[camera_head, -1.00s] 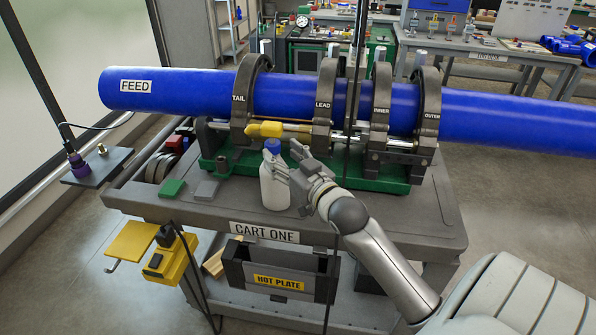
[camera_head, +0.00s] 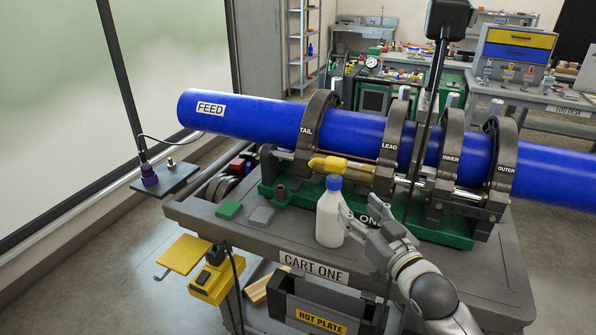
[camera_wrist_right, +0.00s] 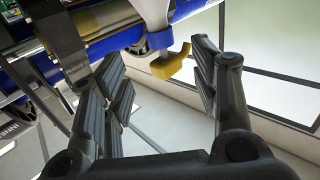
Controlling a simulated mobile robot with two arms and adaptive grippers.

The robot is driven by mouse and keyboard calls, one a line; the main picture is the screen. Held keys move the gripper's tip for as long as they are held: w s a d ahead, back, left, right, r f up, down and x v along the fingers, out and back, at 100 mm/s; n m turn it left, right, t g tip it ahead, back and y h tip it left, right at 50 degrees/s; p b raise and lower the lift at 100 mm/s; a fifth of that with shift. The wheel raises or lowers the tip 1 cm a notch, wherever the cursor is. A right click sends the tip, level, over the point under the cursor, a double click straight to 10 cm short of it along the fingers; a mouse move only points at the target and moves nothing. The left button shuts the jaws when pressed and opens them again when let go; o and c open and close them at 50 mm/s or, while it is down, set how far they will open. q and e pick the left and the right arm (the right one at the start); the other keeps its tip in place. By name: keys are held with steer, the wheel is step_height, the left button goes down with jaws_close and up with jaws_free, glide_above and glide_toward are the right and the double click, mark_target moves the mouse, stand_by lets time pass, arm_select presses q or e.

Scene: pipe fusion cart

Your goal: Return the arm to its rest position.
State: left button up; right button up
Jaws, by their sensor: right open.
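My right gripper (camera_head: 364,222) is open and empty, just right of a white bottle with a blue cap (camera_head: 330,218) in the head view. The bottle stands upright on the cart top (camera_head: 190,212), in front of the pipe clamps. A narrow gap seems to lie between the fingers and the bottle. In the right wrist view the two fingers of the gripper (camera_wrist_right: 160,62) are spread wide with nothing held. A yellow handle (camera_wrist_right: 172,63) shows beyond them there. My right arm comes in from the lower right. My left gripper is not in view.
A blue pipe (camera_head: 265,118) lies through several dark clamps (camera_head: 315,125) on a green base. A dark upright post (camera_head: 425,110) rises behind my gripper. A hot plate holder (camera_head: 320,318) hangs at the cart's front.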

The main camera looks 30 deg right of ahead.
steer(key=s+a+f+g, duration=0.3)
steer(key=a+f, duration=0.1)
steer(key=f, duration=0.3)
steer(key=s+a+f+g, duration=0.3)
steer(key=f, duration=0.4)
steer(key=s+a+f+n+g, duration=0.1)
steer(key=s+a+f+g, duration=0.2)
steer(key=s, duration=0.3)
steer(key=s+a+f+n+g+y, duration=0.1)
steer(key=s+a+f+g, duration=0.2)
steer(key=s+f, duration=0.15)
steer(key=s+a+f+n+g, duration=0.1)
steer(key=s+a+f+g, duration=0.25)
steer(key=s, duration=0.25)
steer(key=s+f+x, duration=0.1)
steer(key=s+x, duration=0.1)
steer(key=x, duration=0.9)
steer(key=s+x, duration=0.3)
steer(key=x, duration=0.8)
steer(key=s+d+f+g, duration=0.1)
steer(key=s+d+f, duration=0.1)
steer(key=s+f, duration=1.5)
steer(key=shift+d+f, duration=0.35)
steer(key=shift+f, duration=0.5)
